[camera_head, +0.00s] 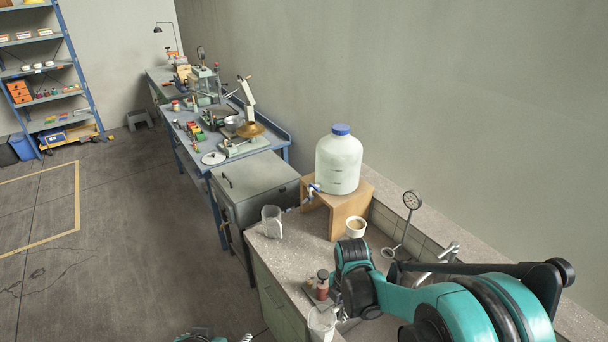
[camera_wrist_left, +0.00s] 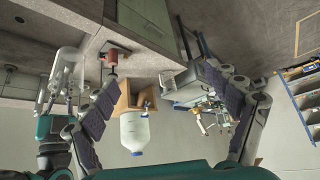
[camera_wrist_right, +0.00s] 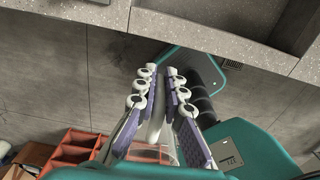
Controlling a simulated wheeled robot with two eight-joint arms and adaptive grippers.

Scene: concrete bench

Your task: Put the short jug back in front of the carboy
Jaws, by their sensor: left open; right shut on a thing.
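The carboy (camera_head: 339,160), whitish with a blue cap, stands on a wooden stand (camera_head: 342,209) on the speckled counter; it shows upside down in the left wrist view (camera_wrist_left: 135,131). A clear jug (camera_head: 272,221) stands on the counter left of the stand, near the tap. Another pale jug (camera_head: 322,321), probably the short one, is at the lower counter edge by my right gripper. In the right wrist view my right gripper (camera_wrist_right: 162,85) is shut on its pale handle (camera_wrist_right: 156,122); its body is mostly hidden. My left gripper (camera_wrist_left: 165,105) is open and empty.
A white cup (camera_head: 356,227) stands right of the stand's front. A reddish-brown bottle (camera_head: 322,286) stands on a small tray near my right gripper. Counter between the clear jug and the bottle is bare.

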